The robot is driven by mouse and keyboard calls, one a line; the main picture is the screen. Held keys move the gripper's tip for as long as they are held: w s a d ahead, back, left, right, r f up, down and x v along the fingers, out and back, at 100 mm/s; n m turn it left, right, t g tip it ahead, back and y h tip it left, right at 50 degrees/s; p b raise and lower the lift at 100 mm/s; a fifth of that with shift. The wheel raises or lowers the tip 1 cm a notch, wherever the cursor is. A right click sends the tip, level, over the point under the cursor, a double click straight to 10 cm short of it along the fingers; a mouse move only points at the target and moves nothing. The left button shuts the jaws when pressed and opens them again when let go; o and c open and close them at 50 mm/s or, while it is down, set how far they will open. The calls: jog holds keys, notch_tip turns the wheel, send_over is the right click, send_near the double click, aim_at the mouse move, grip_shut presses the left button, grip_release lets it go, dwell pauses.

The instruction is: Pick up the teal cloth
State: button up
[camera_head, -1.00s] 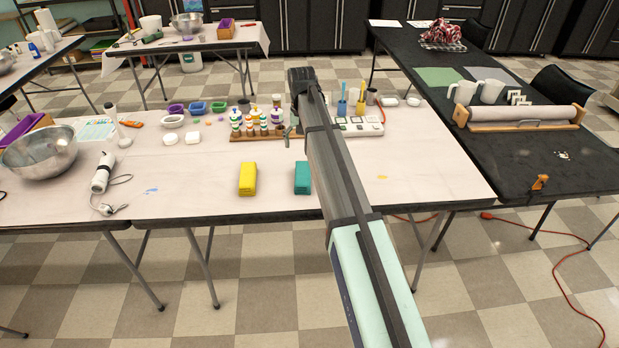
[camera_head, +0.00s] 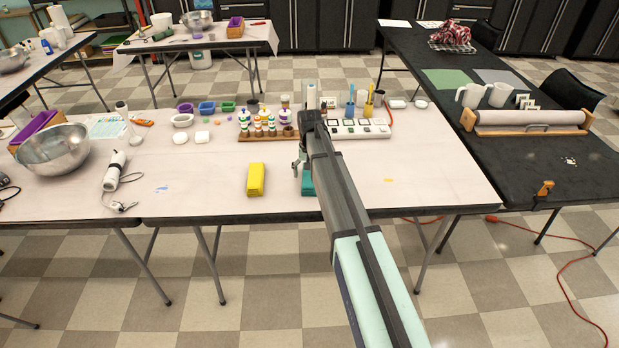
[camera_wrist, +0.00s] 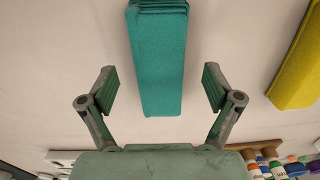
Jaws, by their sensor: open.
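The teal cloth (camera_head: 308,184) is a folded block lying on the white-topped table. In the head view my arm and gripper hide most of it. In the wrist view the teal cloth (camera_wrist: 158,58) stretches from the top edge down to between my fingers. My gripper (camera_wrist: 158,90) is open, with one finger on each side of the near end of the cloth and a gap on both sides. In the head view my gripper (camera_head: 298,168) is over the cloth. I cannot tell its exact height above the table.
A folded yellow cloth (camera_head: 256,179) lies left of the teal one. Behind stand a rack of small bottles (camera_head: 266,128) and a white tray-like device (camera_head: 358,129). A metal bowl (camera_head: 54,150) is at far left. The table (camera_head: 420,176) is mostly clear to the right.

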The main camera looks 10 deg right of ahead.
aim_at(310, 179)
jog(key=shift+f, duration=1.5)
jog(key=c, duration=1.1)
jog(key=shift+c, duration=0.2)
notch_tip(310, 179, up, 20)
jog(key=b, duration=0.2)
jog(key=shift+b, duration=0.3)
jog(key=shift+o, duration=1.4)
jog(key=shift+c, duration=1.2)
